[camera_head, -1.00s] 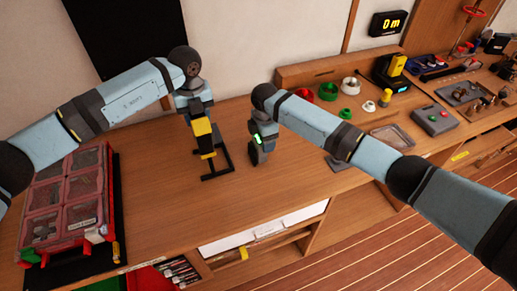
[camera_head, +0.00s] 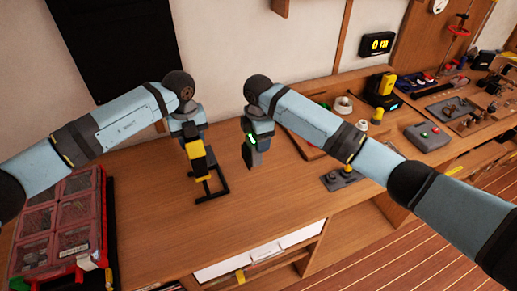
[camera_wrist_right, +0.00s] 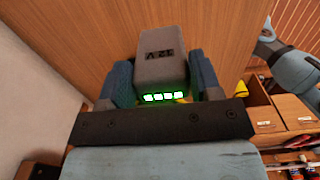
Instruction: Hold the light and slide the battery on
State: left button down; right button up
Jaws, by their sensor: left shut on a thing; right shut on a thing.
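My left gripper (camera_head: 190,132) is shut on the yellow and black light (camera_head: 198,156), holding it above the wooden bench. A black open frame (camera_head: 213,186) shows just below and beside the light; whether they are joined is unclear. My right gripper (camera_head: 258,134) is shut on the grey battery (camera_head: 250,155), to the right of the light with a clear gap between them. In the right wrist view the battery (camera_wrist_right: 163,68) sits between both fingers, with dark lettering and a row of lit green bars. The light does not show clearly in that view.
The wooden bench (camera_head: 150,240) is bare in front of the arms. A red parts case (camera_head: 55,225) stands at the left. A yellow and black device (camera_head: 382,88), a grey box with buttons (camera_head: 427,136) and a small grey base (camera_head: 342,178) stand to the right.

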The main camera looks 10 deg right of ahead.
dwell(0.3)
pick_arm(q)
jog(key=c, duration=0.5)
grip_release()
notch_tip(320, 180, up, 12)
